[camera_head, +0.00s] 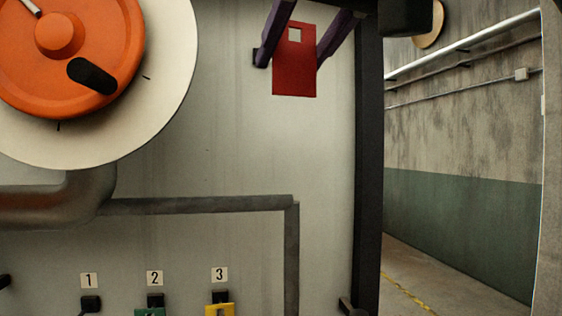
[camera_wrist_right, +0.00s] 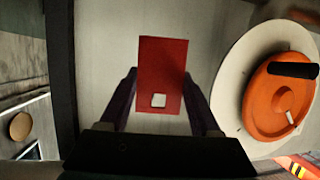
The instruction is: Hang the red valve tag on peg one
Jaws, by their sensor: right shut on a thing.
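The red valve tag (camera_head: 295,82) is a flat red plate with a square hole near its top edge, upright in the upper middle of the head view. My right gripper (camera_head: 291,60) is shut on it, with a dark purple finger at each side. In the right wrist view the tag (camera_wrist_right: 163,70) shows between the fingers (camera_wrist_right: 160,88), its hole toward the gripper. Peg one (camera_head: 91,303) is a dark bare peg under the label "1" (camera_head: 89,280), at the lower left, well below and left of the tag. My left gripper is not in view.
Peg two (camera_head: 155,299) bears a green tag (camera_head: 150,312), and peg three (camera_head: 220,297) a yellow tag (camera_head: 219,310). A grey pipe (camera_head: 200,205) crosses the panel above the labels. A large orange wheel (camera_head: 60,35) on a pale disc fills the upper left. A dark post (camera_head: 368,180) stands right.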

